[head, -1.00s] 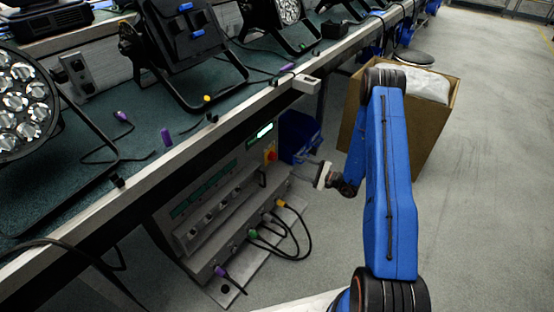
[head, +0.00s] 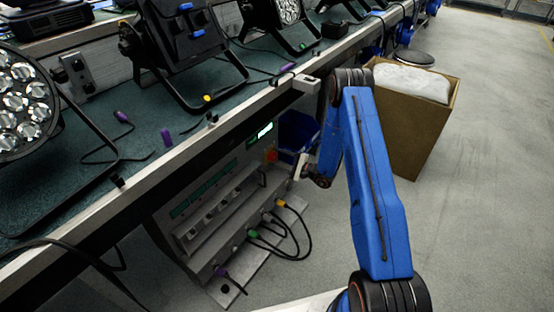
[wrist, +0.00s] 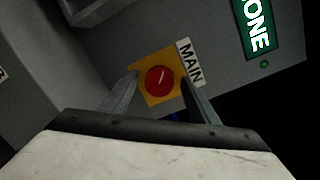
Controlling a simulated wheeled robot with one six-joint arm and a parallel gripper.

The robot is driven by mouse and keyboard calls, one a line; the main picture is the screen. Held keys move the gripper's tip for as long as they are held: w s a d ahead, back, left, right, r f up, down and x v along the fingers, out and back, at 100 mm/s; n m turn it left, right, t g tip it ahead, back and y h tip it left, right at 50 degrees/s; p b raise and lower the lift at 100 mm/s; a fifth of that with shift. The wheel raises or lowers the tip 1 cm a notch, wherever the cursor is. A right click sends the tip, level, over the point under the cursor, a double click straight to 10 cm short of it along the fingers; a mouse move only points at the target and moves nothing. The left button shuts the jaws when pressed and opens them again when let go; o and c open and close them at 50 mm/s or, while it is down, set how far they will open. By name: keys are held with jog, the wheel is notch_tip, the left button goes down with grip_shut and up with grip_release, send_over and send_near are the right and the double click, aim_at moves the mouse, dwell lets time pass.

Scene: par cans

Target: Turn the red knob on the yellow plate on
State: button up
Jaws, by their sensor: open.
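The red knob (wrist: 159,80) sits on a yellow plate (wrist: 146,67) on the grey front panel, beside a label reading MAIN (wrist: 189,61). A pale line marks the knob's face, running at a slant. My gripper (wrist: 160,90) is open in the wrist view, with one finger to each side of the knob. I cannot tell whether either finger touches it. In the head view, my gripper (head: 288,165) is at the upper right of the grey cabinet (head: 228,180), and the red knob (head: 271,156) shows small and partly hidden beside it.
The workbench (head: 95,185) with stage lights (head: 185,45) overhangs the cabinet. Cables (head: 290,240) plug into the cabinet's lower front. A blue bin (head: 296,132) stands behind my gripper, and a cardboard box (head: 415,130) stands to the right.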

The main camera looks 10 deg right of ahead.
jog(key=c, duration=1)
jog(key=shift+c, duration=0.2)
jog(key=shift+m, duration=0.3)
jog(key=m, duration=0.4)
jog(key=shift+t, duration=0.3)
jog(key=m, duration=0.5)
jog(key=shift+f+t, duration=0.15)
jog(key=shift+t, duration=0.15)
jog(key=m, duration=0.5)
jog(key=shift+t, duration=0.3)
jog(key=shift+m+t+h, duration=0.3)
jog(key=shift+m+t, duration=0.1)
jog(key=shift+m, duration=1.9)
